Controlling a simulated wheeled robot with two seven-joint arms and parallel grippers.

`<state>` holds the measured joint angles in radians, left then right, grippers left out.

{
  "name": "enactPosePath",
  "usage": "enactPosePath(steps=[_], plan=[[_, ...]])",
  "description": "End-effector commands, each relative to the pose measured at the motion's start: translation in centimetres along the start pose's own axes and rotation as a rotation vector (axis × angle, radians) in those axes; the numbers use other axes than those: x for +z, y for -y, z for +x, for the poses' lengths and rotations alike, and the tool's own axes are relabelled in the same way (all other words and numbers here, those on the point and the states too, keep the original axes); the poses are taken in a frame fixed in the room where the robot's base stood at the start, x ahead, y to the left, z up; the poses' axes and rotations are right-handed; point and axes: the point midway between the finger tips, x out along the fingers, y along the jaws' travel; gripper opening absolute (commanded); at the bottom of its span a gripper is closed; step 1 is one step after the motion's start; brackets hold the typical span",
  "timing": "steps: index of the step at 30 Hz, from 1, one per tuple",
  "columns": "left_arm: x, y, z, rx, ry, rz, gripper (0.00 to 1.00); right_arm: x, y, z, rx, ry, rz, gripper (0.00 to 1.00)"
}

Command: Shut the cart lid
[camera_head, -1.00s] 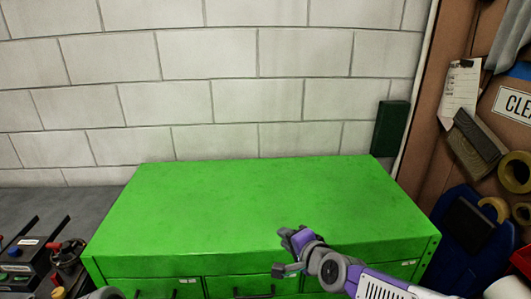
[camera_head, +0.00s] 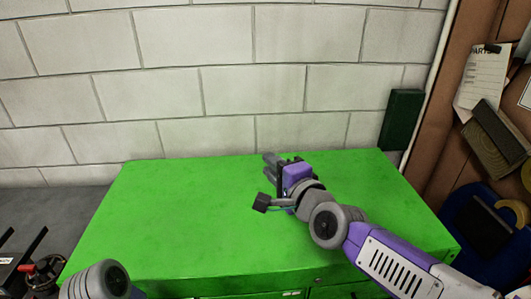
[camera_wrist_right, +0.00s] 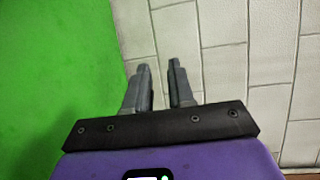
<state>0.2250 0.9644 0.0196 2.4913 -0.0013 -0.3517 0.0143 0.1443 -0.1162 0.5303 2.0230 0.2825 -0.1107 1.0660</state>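The green cart (camera_head: 180,230) stands against the wall. Its flat green lid lies level across the top in the head view, with no gap visible along the edges that show. The lid also fills the left of the right wrist view (camera_wrist_right: 50,80). My right gripper (camera_head: 270,162) is over the back middle of the lid; I cannot tell whether it touches. In the right wrist view its two fingers (camera_wrist_right: 158,75) are a little apart with nothing between them. Part of my left arm shows at the lower left; its gripper is out of view.
A white block wall (camera_head: 230,80) rises behind the cart. A dark green box (camera_head: 402,118) is on the wall at the back right. A brown board with hanging tools (camera_head: 495,140) stands to the right. Dark equipment (camera_head: 35,270) sits at the lower left.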

Motion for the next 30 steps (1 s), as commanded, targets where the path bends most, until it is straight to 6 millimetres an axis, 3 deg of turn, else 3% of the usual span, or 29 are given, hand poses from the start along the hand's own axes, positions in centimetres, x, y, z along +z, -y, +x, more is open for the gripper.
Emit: enactPosePath(steps=[1, 9, 20, 25, 30], plan=[[0.0, -0.3, -0.9, 0.000, -0.001, 0.000, 0.00, -0.1, 0.3, 0.8, 0.004, 0.000, 0.004, 0.23], [0.1, -0.8, -2.1, 0.000, -0.001, 0.000, 0.00, 0.0, 0.1, 3.0, 0.001, 0.001, 0.002, 0.23], [0.1, -0.8, -2.1, 0.000, -0.001, 0.000, 0.00, -0.1, 0.0, 3.4, 0.000, -0.001, 0.001, 0.23], [0.1, -0.8, -2.1, 0.000, -0.001, 0.000, 0.00, -0.1, 0.0, 3.4, 0.000, -0.001, 0.001, 0.00], [0.1, -0.8, -2.1, 0.000, -0.001, 0.000, 0.00, -0.1, 0.0, 3.4, 0.000, -0.001, 0.000, 0.00]])
